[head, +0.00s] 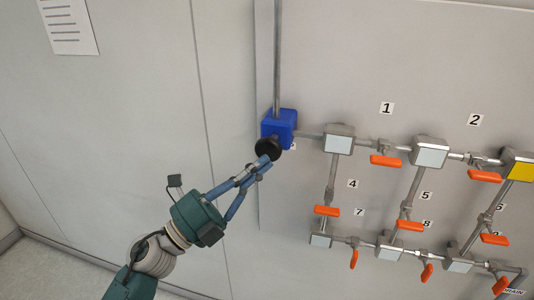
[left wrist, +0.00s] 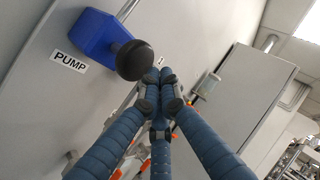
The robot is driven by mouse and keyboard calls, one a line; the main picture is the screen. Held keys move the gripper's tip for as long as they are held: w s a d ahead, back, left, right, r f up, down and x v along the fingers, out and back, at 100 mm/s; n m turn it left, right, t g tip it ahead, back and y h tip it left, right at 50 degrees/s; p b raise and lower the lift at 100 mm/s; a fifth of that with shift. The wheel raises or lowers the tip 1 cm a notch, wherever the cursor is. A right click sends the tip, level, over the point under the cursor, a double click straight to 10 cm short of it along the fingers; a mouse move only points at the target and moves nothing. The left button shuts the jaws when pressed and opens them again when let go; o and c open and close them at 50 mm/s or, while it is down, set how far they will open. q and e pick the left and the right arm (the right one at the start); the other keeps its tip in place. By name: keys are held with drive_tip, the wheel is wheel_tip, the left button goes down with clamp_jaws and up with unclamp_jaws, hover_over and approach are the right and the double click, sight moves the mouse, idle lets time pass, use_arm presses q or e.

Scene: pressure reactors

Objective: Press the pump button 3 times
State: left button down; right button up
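The pump is a blue box (head: 281,124) on the wall panel at the upper middle of the head view, with a round black button (head: 267,149) on its front. In the left wrist view the blue box (left wrist: 88,35) and black button (left wrist: 134,60) show at the upper left, above a PUMP label (left wrist: 69,61). My left gripper (head: 265,163) has its blue fingers together, with the tips at the lower edge of the button in the head view. In the left wrist view the fingertips (left wrist: 160,76) are just right of the button; contact cannot be told. My right gripper is not in view.
Right of the pump, pipes join several grey boxes (head: 339,139) and orange valve handles (head: 385,161) on the panel. A yellow-faced box (head: 519,166) is at the right edge. A vertical pipe (head: 277,50) rises from the pump. The wall left of it is bare except for a paper sheet (head: 68,26).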

use_arm(q)
drive_tip(key=shift+w+d, duration=0.1)
drive_tip(key=shift+w, duration=0.1)
idle(0.6)
idle(0.5)
drive_tip(key=shift+w, duration=0.1)
drive_tip(key=shift+w+d, duration=0.1)
drive_tip(key=shift+w, duration=0.25)
